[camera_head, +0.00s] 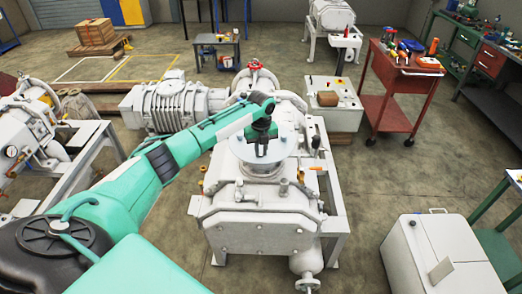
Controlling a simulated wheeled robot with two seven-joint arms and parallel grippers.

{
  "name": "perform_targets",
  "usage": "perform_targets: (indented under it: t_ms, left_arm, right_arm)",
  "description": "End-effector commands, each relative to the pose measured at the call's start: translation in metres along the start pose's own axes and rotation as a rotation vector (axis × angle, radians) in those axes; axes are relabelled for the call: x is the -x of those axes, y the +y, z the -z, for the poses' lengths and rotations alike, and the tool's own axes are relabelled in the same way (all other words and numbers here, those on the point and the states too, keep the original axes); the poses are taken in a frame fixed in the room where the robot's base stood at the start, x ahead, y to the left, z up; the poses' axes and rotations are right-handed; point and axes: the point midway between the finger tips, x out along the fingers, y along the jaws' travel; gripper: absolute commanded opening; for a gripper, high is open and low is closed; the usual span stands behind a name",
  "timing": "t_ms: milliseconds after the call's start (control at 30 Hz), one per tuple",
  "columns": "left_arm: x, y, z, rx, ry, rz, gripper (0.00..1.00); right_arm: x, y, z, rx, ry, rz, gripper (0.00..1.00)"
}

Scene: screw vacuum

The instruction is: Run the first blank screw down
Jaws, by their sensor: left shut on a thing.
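The white vacuum pump (258,232) stands in the middle of the view. A round pale blank plate (284,148) lies on the port at its top. My left arm reaches in from the lower left, and my dark left gripper (262,146) points down over the middle of this plate. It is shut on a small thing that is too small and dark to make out. The screws of the blank are too small to tell apart, and the gripper hides part of the plate. My right gripper is not in view.
A ribbed grey pump body (176,107) and a red handwheel (253,65) stand behind the port. A red tool cart (398,88) is at the back right, and a white cabinet (438,258) is at the lower right. Open floor lies between pump and cabinet.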

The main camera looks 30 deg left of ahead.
Motion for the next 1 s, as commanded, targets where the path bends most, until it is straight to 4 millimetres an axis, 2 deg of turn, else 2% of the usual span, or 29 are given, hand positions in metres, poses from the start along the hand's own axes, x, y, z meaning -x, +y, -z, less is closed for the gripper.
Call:
perform_targets:
  t_ms: [633, 667, 767, 1000]
  left_arm:
    - [0.0029, -0.0007, -0.0014, -0.053, -0.004, 0.004, 0.00]
    - [0.0029, -0.0006, -0.0014, -0.053, -0.004, 0.004, 0.19]
    - [0.0024, -0.0005, -0.0011, -0.053, -0.003, 0.003, 0.38]
    - [0.0011, -0.0002, -0.0006, -0.052, -0.001, 0.002, 0.39]
  right_arm:
    - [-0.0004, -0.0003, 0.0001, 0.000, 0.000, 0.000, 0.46]
    - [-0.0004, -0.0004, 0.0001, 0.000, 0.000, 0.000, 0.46]
    - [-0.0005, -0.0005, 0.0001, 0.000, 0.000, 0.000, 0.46]
    - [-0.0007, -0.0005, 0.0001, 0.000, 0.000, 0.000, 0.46]
